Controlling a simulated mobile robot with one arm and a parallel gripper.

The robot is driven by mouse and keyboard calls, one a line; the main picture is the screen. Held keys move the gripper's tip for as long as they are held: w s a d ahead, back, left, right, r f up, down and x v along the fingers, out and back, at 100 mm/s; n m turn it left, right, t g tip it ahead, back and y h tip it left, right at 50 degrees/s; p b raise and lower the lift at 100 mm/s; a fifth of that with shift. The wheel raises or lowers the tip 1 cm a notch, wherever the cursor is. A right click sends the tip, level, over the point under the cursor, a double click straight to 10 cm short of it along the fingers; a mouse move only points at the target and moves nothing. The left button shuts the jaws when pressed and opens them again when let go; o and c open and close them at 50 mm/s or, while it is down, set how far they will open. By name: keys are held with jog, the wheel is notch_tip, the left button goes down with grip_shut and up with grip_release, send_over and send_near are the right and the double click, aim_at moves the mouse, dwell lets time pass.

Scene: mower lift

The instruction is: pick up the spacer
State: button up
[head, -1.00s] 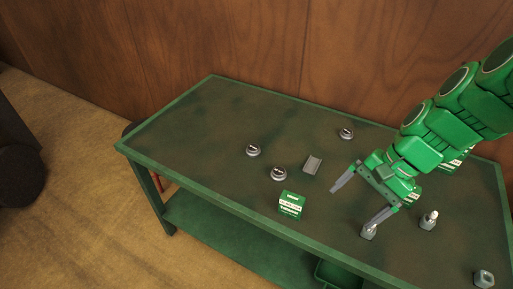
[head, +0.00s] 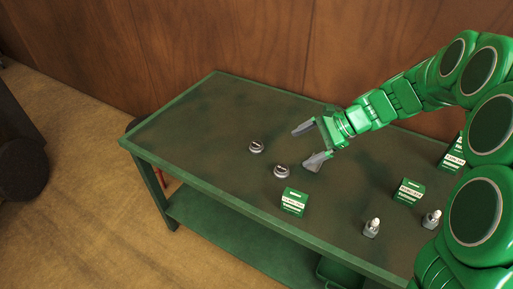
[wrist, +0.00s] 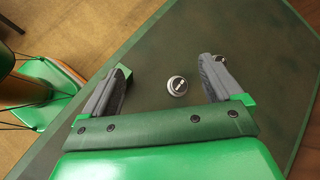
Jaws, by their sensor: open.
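I cannot tell for certain which part is the spacer. Two small round silver-and-dark pieces, one farther back (head: 256,147) and one nearer (head: 281,171), lie on the workbench left of my gripper (head: 305,146). My gripper is open and empty above the bench, fingers pointing left. In the wrist view, one round piece (wrist: 177,86) shows between the spread fingers of my gripper (wrist: 164,62), touching neither; I cannot tell which one it is. The grey channel-like piece and the third round piece seen earlier are hidden behind my gripper and arm.
The green-rimmed workbench (head: 165,117) stands against a wood wall. A green box (head: 294,201) sits near the front edge, another (head: 410,191) to the right. Two small bottle-like pieces (head: 371,228) (head: 432,218) stand at the right. The bench's left end is clear.

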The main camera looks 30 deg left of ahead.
jog(key=w+a+f+m+y, duration=0.3)
jog(key=w+a+f+m, duration=0.1)
jog(key=w+a+f, duration=0.55)
jog(key=m+y, duration=0.1)
jog(key=m, duration=0.2)
send_near(258, 144)
jog(key=shift+s+a+f+t, duration=0.15)
jog(key=shift+s+a+f, duration=0.15)
jog(key=shift+a, duration=0.2)
jog(key=shift+s+a+f+t, duration=0.15)
jog(key=shift+s+a+f, duration=0.2)
jog(key=shift+a, duration=0.2)
jog(key=shift+a+f, duration=0.2)
jog(key=shift+a, duration=0.1)
jog(key=shift+x, duration=3.7)
jog(key=shift+r, duration=0.2)
jog(key=c, duration=1.3)
jog(key=shift+o, duration=0.2)
